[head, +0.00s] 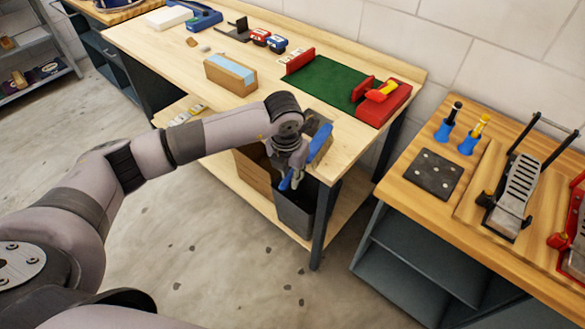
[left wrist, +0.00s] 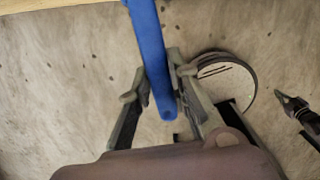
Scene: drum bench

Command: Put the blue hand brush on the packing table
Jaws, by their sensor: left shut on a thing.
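The blue hand brush (head: 320,141) is in my left gripper (head: 294,175) at the front right corner of the packing table (head: 345,145). The gripper is shut on the brush's handle, which sticks out below the fingers. In the left wrist view the long blue handle (left wrist: 150,50) runs between the two fingers of the left gripper (left wrist: 158,85). The brush looks tilted, and I cannot tell whether it touches the table edge. The gripper and arm partly hide it. A dark gripper-like part at the right of the wrist view may be my right gripper (left wrist: 294,106).
The packing table holds a cardboard box (head: 230,74), a green mat (head: 325,84), a red and yellow tool (head: 383,100) and small items. A dark bin (head: 294,212) stands on its lower shelf. Another bench (head: 400,180) is at the right. Some bare tabletop lies in front of the mat.

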